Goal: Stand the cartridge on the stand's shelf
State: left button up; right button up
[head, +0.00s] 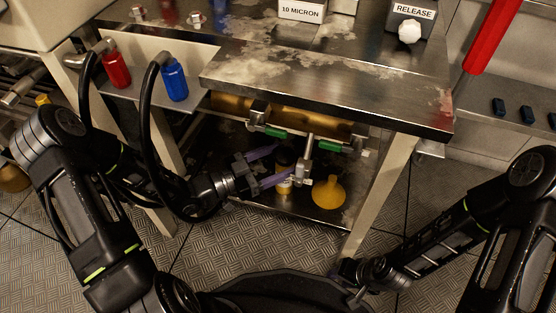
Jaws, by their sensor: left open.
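The stand is a metal-topped bench (330,90) with pale legs and a low dark shelf (250,197) under it. My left gripper (277,166) reaches under the top, its purple fingers spread apart. Between and just behind the fingers is a small upright container with a dark top and pale yellowish lower part (284,187); I cannot tell whether it is the cartridge or whether the fingers touch it. A pale vertical piece (305,172) hangs just right of the fingertips. My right gripper (354,287) is low at the front, small and dark; its fingers are unclear.
A yellow funnel-like thing (328,193) sits on the shelf to the right. A brass cylinder (280,115) with green-handled fittings (276,132) lies under the top, above my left gripper. Red (116,70) and blue (175,82) bottles stand left. The stand's right leg (378,195) bounds the opening.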

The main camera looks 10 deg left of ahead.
pick_arm(q)
jog(key=p+v, duration=0.3)
jog(key=v, duration=0.9)
jog(key=shift+p, duration=0.3)
